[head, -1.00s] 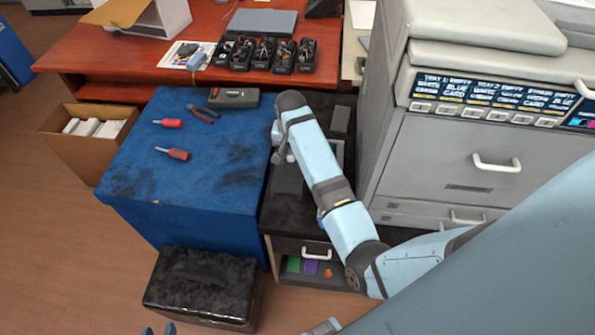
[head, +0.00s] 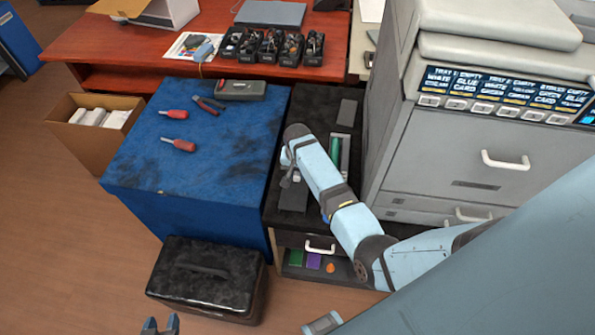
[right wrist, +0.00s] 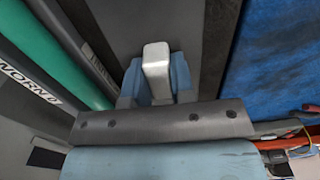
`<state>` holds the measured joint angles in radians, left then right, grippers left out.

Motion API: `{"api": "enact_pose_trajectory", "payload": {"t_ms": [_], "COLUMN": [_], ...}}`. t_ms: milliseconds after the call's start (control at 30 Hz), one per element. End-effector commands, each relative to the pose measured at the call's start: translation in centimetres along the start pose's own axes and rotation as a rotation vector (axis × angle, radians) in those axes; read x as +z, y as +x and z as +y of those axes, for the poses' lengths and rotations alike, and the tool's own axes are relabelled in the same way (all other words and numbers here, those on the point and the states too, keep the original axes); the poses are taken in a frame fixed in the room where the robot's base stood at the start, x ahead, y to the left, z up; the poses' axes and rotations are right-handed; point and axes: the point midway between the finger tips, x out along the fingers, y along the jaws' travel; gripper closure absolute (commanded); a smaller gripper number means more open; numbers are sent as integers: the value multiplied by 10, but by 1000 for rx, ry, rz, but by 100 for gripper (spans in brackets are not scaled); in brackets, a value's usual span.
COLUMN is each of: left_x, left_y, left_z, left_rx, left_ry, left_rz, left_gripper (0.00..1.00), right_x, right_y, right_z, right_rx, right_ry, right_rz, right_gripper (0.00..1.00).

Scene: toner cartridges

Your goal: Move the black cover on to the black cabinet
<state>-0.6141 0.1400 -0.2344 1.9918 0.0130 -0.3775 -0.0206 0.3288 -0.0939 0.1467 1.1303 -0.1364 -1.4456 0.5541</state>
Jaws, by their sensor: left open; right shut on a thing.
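The black cover (right wrist: 205,45) is a flat dark grey plate with a silver handle (right wrist: 156,62). My right gripper (right wrist: 156,85) is shut on that handle. In the head view the cover (head: 293,199) shows partly below my right gripper (head: 287,168), over the left front of the black cabinet top (head: 288,223). My arm hides part of it. I cannot tell whether the cover touches the cabinet. My left gripper (head: 161,326) is open and empty at the bottom edge, in front of the black case.
An open bay with a green cartridge (head: 335,150) lies right of the cover, with a dark grey plate (head: 347,113) behind. A blue-covered table (head: 215,150) with tools adjoins on the left. The grey copier (head: 465,165) stands right. A black case (head: 207,280) stands in front.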

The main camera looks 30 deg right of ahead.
Motion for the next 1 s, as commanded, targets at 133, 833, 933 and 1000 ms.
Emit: {"api": "enact_pose_trajectory", "payload": {"t_ms": [133,833,933,1000], "left_x": [0,-4,-5,-6], "left_y": [0,-2,-3,-3], "left_z": [0,1,1,1], "left_rx": [0,1,1,1], "left_ry": [0,0,0,0], "left_rz": [0,2,2,2], "left_gripper": [57,57,57,57], "right_x": [0,-1,-1,0], "right_y": [1,-24,-45,-61], "right_z": [0,-1,-1,-1], "right_rx": [0,-2,-3,-3], "right_ry": [0,0,0,0], "right_rz": [0,3,3,3], "right_gripper": [100,52,52,52]}}
